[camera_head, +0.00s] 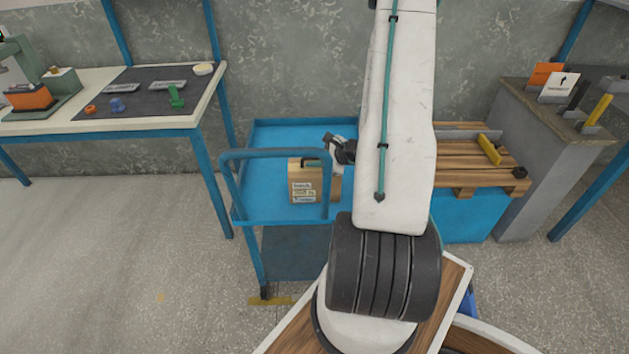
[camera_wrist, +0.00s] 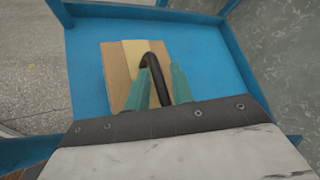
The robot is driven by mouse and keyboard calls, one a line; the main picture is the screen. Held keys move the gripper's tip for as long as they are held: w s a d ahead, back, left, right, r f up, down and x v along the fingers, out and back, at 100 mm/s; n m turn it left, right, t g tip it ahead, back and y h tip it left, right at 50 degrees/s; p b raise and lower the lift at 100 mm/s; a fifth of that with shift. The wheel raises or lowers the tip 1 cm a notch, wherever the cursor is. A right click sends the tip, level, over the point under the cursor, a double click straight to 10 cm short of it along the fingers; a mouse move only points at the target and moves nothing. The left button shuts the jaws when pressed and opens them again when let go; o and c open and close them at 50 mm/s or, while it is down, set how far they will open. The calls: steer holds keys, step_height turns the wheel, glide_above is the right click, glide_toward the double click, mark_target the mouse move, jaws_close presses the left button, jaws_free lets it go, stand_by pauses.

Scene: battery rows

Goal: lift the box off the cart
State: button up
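The box (camera_head: 301,190) is brown cardboard with white labels on its front. It sits on the top shelf of the blue cart (camera_head: 262,200). In the wrist view the box (camera_wrist: 116,75) has a lighter strip and a black arched handle (camera_wrist: 158,72) on top. My gripper (camera_wrist: 161,70) is over the box, with its two teal fingers standing apart and the handle between them. The fingers look open; contact with the handle is not clear. In the head view my arm hides the cart's right side.
The cart's blue push bar (camera_head: 275,153) rises in front of the box. A workbench (camera_head: 110,128) with small parts stands at left. At right are a wooden slatted surface (camera_head: 465,178) and a grey stand (camera_head: 530,130) with cards. The floor at left is clear.

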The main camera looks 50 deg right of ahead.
jaws_close()
steer(key=shift+a, duration=0.1)
stand_by(1.1)
